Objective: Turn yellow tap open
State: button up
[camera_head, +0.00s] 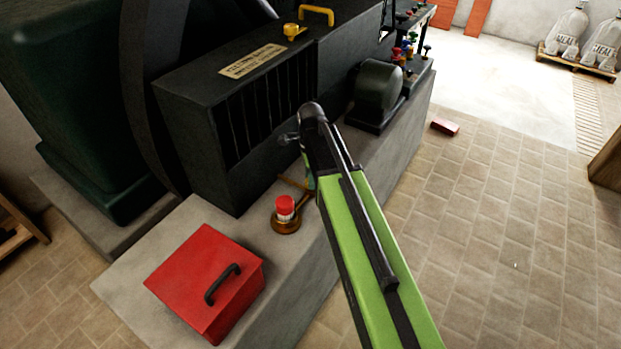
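A small yellow tap-like fitting (293,31) sits on the top of the black slatted machine housing (215,110), near its back edge. Its handle is too small for me to tell whether it is open or shut. My green and black arm reaches up from the bottom right and bends at a dark joint in front of the housing. The yellow fitting is above and apart from this bend in the picture.
A yellow handle (317,13) stands behind the fitting. A red box (205,280) and a red-topped brass item (285,212) are on the concrete plinth. A dark motor (378,92) and coloured knobs (406,50) are right. A red brick (445,127) lies on open floor.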

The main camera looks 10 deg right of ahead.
grip_shut()
jog(key=n, duration=0.7)
jog(key=shift+n, duration=0.4)
jog(key=n, duration=1)
jog(key=shift+s, duration=0.1)
dwell(0.5)
